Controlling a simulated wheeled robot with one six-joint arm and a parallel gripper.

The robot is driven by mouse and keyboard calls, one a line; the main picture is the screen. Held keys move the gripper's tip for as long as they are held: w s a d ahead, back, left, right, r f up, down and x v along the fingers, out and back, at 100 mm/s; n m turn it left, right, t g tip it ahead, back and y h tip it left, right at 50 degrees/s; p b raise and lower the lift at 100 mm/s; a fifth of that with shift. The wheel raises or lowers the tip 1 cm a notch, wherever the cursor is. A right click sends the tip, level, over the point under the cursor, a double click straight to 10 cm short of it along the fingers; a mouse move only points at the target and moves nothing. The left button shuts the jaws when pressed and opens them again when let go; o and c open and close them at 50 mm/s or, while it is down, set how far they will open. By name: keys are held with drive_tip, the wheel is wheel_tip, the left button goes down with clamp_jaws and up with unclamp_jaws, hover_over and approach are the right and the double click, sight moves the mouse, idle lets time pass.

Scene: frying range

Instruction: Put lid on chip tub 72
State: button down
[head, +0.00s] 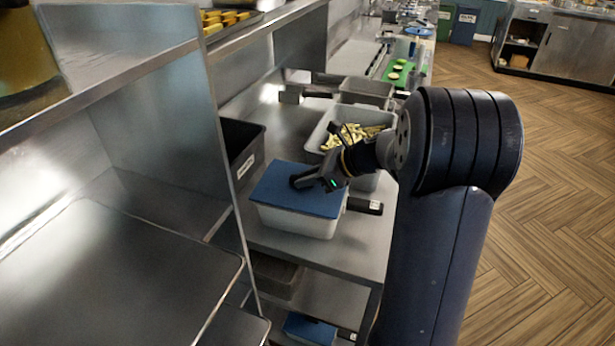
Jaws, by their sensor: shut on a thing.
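A blue lid (288,197) lies over the top of a white tub (292,222) on the steel counter. It looks roughly level and lined up with the tub; whether it is fully seated I cannot tell. My gripper (310,182) is at the lid's right rear part, shut on the lid; its grip point is partly hidden by the fingers. A second white tub (322,130), open and full of chips (350,134), stands just behind, partly hidden by my arm. I cannot read the number 72 on either tub.
A black labelled bin (240,150) stands left of the lidded tub, and a grey container (366,92) behind the chips. A steel shelf unit (170,120) rises at the left. Another blue-lidded tub (309,329) is on the lower shelf. The wooden floor at right is clear.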

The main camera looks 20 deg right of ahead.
drive_tip(key=shift+f, duration=0.35)
idle(0.5)
drive_tip(key=c, duration=1.3)
unclamp_jaws()
drive_tip(key=shift+o, duration=0.2)
drive_tip(key=v, duration=1.1)
drive_tip(key=shift+w+b, duration=0.1)
drive_tip(key=shift+b, duration=0.2)
drive_tip(key=x, duration=1.1)
drive_tip(key=shift+a, duration=0.1)
drive_tip(key=shift+r+p, duration=0.3)
drive_tip(key=shift+r, duration=0.1)
